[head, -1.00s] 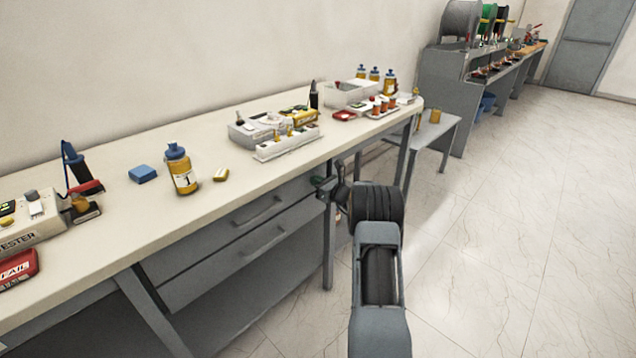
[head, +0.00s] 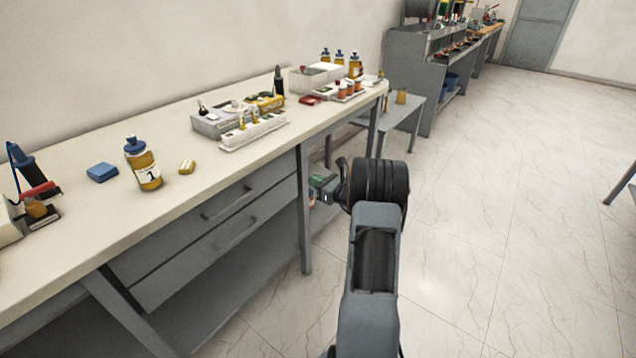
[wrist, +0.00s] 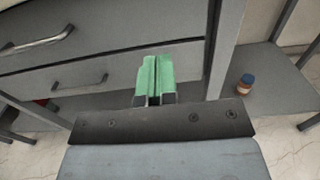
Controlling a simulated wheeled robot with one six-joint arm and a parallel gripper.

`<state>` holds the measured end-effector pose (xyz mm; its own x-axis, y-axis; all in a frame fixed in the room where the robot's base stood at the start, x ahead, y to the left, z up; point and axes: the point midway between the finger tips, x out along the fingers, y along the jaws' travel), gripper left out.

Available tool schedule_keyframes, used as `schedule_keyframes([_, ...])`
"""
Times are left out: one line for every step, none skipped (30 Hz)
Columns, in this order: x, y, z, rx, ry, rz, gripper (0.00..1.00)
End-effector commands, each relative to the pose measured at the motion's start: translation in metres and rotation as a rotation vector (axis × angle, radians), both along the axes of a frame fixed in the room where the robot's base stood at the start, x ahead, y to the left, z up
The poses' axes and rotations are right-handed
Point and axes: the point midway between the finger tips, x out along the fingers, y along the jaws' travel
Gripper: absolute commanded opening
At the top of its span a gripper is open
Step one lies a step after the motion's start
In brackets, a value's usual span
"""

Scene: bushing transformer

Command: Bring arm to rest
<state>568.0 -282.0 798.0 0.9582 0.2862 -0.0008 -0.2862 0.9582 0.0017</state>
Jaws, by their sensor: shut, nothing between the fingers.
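My gripper (wrist: 155,82) shows in the wrist view with its two green fingers side by side, shut and empty. Behind the fingers are the grey drawer fronts (wrist: 100,60) and a leg of the workbench. In the head view my gripper (head: 318,185) is small and partly hidden by my own wrist. It is beside the bench leg, below the level of the bench top (head: 75,215). My arm reaches forward over the floor, to the right of the bench.
The bench top bears a bottle labelled 1 (head: 146,168), a blue block (head: 102,172), a yellow block (head: 187,166) and a grey device (head: 215,122). A small grey table (head: 405,112) stands beyond the bench. The floor (head: 520,210) to the right is mostly clear.

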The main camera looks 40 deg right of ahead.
Motion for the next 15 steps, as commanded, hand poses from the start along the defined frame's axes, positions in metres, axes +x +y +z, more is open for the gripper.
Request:
schedule_keyframes([-0.004, -0.002, 0.000, 0.000, 0.000, -0.001, 0.00])
schedule_keyframes([-0.006, -0.002, 0.000, -0.001, 0.000, -0.002, 0.00])
schedule_keyframes([-0.008, -0.003, 0.000, 0.000, 0.001, -0.002, 0.00])
schedule_keyframes([-0.009, -0.003, 0.000, -0.001, 0.000, -0.002, 0.00])
schedule_keyframes([-0.010, -0.003, 0.000, -0.001, 0.000, -0.002, 0.00])
schedule_keyframes([-0.010, -0.003, 0.000, -0.001, 0.000, -0.001, 0.00])
schedule_keyframes([-0.011, -0.003, 0.000, -0.001, 0.000, -0.001, 0.00])
schedule_keyframes([-0.011, -0.003, 0.000, -0.002, -0.001, -0.001, 0.00])
schedule_keyframes([-0.011, -0.003, 0.000, -0.008, -0.002, -0.001, 0.00])
schedule_keyframes([-0.011, -0.004, 0.000, -0.018, -0.003, -0.002, 0.00])
schedule_keyframes([-0.011, -0.004, -0.002, -0.037, -0.001, -0.002, 0.00])
schedule_keyframes([-0.012, 0.000, -0.007, -0.079, 0.016, 0.019, 0.00])
schedule_keyframes([-0.015, 0.005, -0.014, -0.110, 0.035, 0.042, 0.00])
schedule_keyframes([-0.019, 0.011, -0.023, -0.143, 0.062, 0.072, 0.00])
schedule_keyframes([-0.027, 0.022, -0.037, -0.190, 0.103, 0.124, 0.00])
